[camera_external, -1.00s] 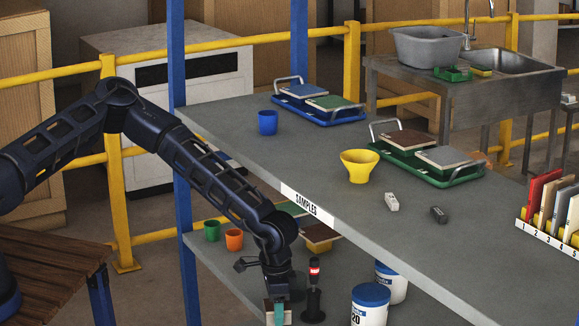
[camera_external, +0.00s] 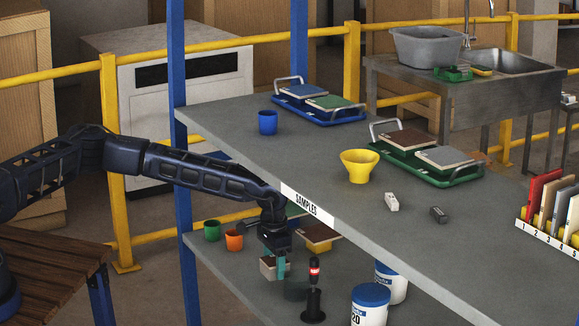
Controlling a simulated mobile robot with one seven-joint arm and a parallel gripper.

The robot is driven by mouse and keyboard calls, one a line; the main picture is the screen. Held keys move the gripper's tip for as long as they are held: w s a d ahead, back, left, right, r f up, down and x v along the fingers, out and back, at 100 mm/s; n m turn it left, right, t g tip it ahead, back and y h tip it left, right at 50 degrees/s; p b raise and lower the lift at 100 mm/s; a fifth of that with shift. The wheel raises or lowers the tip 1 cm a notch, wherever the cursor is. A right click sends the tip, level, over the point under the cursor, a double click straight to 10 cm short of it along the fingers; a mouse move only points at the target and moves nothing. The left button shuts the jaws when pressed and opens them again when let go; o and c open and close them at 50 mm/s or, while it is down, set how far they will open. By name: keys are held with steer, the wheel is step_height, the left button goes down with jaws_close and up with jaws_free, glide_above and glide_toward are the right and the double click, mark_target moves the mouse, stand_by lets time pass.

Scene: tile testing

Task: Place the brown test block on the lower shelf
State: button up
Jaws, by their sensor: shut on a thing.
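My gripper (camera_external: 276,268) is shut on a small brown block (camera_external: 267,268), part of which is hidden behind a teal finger. The gripper points down in front of the upper shelf's edge and holds the block apparently above the lower shelf (camera_external: 238,268). The exact gap under the block is hard to tell. A dark, blurred patch shows on the lower shelf just right of and below the block.
On the lower shelf stand a green cup (camera_external: 212,230), an orange cup (camera_external: 234,239), a black stand with a red band (camera_external: 314,295) and white tubs with blue lids (camera_external: 370,305). The upper shelf (camera_external: 240,115) overhangs close to my wrist. A blue post (camera_external: 187,240) stands left.

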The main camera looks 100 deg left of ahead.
steer(key=shift+n, duration=0.4)
steer(key=a, duration=0.1)
steer(key=w+a, duration=0.1)
steer(key=a, duration=0.3)
steer(key=shift+w+a+r, duration=0.1)
steer(key=shift+w+a, duration=0.1)
steer(key=shift+w, duration=0.15)
glide_above(349, 269)
steer(key=shift+s+d+r, duration=0.15)
steer(key=shift+s+r, duration=0.05)
steer(key=shift+s, duration=0.15)
steer(key=shift+w+f, duration=0.25)
steer(key=shift+w, duration=0.15)
steer(key=shift+f, duration=1.7)
steer(key=shift+f, duration=0.1)
steer(key=o, duration=1.2)
steer(key=shift+o, duration=0.2)
